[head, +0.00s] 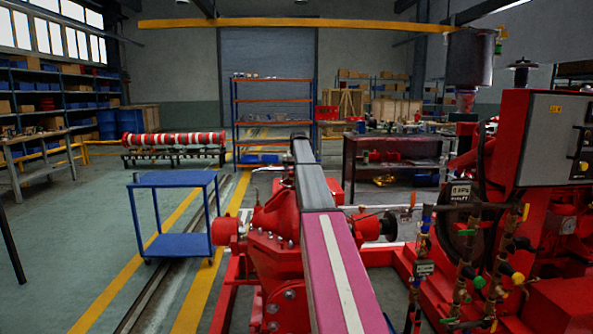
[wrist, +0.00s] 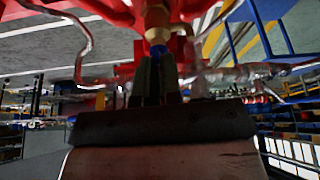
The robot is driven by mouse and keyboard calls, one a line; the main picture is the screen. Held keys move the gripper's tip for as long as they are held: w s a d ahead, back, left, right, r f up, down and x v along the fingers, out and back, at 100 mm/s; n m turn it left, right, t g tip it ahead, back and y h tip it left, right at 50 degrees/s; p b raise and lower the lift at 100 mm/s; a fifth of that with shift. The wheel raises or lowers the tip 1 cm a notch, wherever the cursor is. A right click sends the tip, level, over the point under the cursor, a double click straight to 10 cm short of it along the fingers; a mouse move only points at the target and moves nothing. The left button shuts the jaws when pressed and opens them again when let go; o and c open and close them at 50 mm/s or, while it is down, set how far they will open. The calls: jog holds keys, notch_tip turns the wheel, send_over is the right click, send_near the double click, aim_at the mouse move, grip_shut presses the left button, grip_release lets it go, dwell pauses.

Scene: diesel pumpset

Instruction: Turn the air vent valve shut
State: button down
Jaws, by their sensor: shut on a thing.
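In the wrist view, which looks upside down, my gripper (wrist: 157,62) is shut on a small blue part that I take for the handle of the air vent valve (wrist: 157,50). A brass fitting (wrist: 157,19) joins it to the red pump casing beyond. The dark fingers cover most of the handle, so its angle cannot be told. In the head view my own arm stretches forward over the red pump (head: 270,225). The gripper and the valve are hidden there behind the arm.
A blue cart (head: 178,244) stands left of the pump. Pipework with small coloured valve handles (head: 470,265) and a grey control box (head: 555,140) stand close on the right. Thin pipes (wrist: 84,45) run near the gripper. The floor at left is mostly clear.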

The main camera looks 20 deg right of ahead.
jog(key=shift+m, duration=0.6)
jog(key=shift+h, duration=0.3)
jog(key=c, duration=1.3)
grip_release()
jog(key=v, duration=1)
jog(key=shift+r, duration=0.45)
jog(key=shift+a, duration=0.1)
